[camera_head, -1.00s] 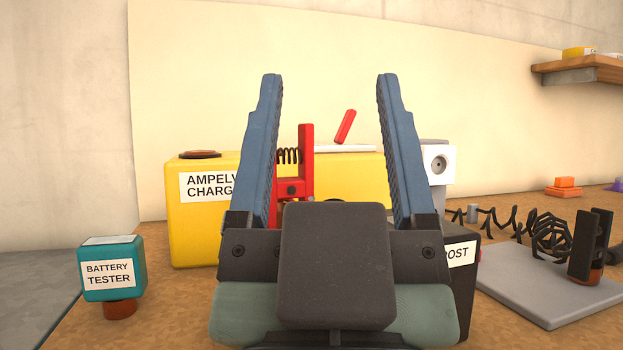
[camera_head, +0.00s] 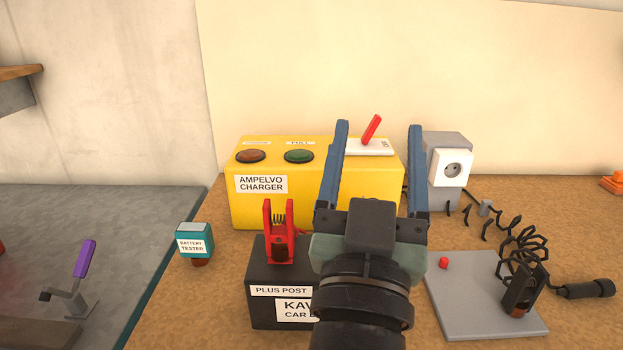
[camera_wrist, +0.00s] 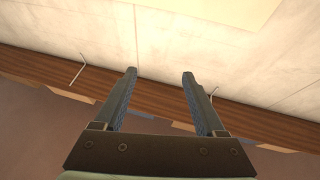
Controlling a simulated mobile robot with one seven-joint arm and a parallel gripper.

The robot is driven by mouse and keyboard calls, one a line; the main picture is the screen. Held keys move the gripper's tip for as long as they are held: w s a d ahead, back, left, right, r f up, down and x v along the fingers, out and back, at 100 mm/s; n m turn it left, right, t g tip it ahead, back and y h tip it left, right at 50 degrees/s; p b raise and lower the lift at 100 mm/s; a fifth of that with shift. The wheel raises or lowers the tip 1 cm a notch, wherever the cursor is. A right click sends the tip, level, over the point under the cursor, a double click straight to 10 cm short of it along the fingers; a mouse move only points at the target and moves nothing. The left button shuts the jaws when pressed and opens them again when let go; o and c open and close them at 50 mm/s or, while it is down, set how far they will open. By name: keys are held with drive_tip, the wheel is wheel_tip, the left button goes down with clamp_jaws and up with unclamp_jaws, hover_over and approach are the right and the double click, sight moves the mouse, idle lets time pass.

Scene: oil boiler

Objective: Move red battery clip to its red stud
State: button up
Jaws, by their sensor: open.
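The red battery clip (camera_head: 280,245) stands upright on top of the black car battery (camera_head: 262,290), by its "PLUS POST" label. Its two handles point up with a dark spring between them. A small red stud (camera_head: 443,263) sticks up from the back left of the grey plate (camera_head: 480,310), right of the battery. My gripper (camera_head: 378,126) is open and empty, fingers pointing up, to the right of the clip and in front of the charger in the head view. The wrist view shows the open fingers (camera_wrist: 159,74) with nothing between them. My arm hides the battery's right part.
The yellow charger (camera_head: 320,190) with a red lever (camera_head: 372,130) stands behind. A black clip (camera_head: 522,290) with a coiled cable stands on the grey plate's right side. A teal battery tester (camera_head: 195,241) stands left. A white socket (camera_head: 453,168) is back right.

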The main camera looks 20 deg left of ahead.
drive_tip(key=w+a+g+p, duration=0.2)
drive_tip(key=a+g+p, duration=0.1)
drive_tip(key=p, duration=0.5)
drive_tip(key=n+g+y+p, duration=0.2)
drive_tip(key=g+p, duration=0.4)
drive_tip(key=p, duration=1.5)
approach(280, 205)
drive_tip(key=f, duration=0.1)
drive_tip(key=p+x, duration=0.1)
drive_tip(key=x, duration=0.7)
drive_tip(key=shift+a+f, duration=0.2)
drive_tip(key=shift+f, duration=0.05)
drive_tip(key=shift+r+p+x, duration=0.15)
drive_tip(key=shift+p+x, duration=0.2)
drive_tip(key=shift+x, duration=0.6)
drive_tip(key=shift+r+p+x, duration=0.15)
drive_tip(key=shift+p+x, duration=0.15)
drive_tip(key=shift+x, duration=0.7)
drive_tip(key=shift+w+a+f, duration=0.2)
drive_tip(key=shift+w+f, duration=0.05)
drive_tip(key=shift+w, duration=0.4)
clamp_jaws()
